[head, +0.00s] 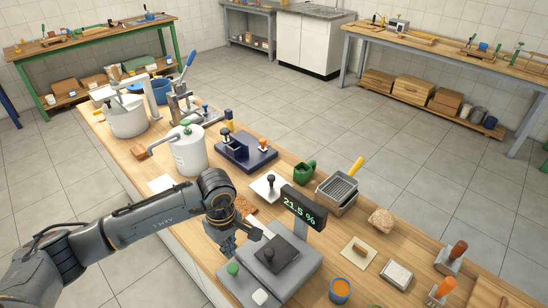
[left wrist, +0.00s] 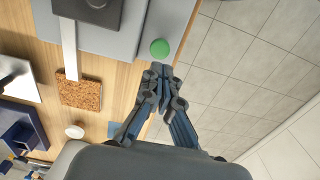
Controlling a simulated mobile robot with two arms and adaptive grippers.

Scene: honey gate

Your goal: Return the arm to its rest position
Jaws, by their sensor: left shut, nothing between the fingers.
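My left arm reaches in from the left in the head view. Its gripper (head: 229,246) points down over the bench's near edge, beside a grey measuring device (head: 300,262). In the left wrist view the fingers (left wrist: 160,75) are shut with nothing between them. The device's green button (head: 233,269) lies just past the fingertips and also shows in the left wrist view (left wrist: 159,48). I cannot tell whether the fingertips touch it. The device's display (head: 303,206) reads 21.5 %. My right gripper is in neither view.
A cork mat (left wrist: 78,94) lies near the gripper. Tiled floor (head: 300,105) is open beyond.

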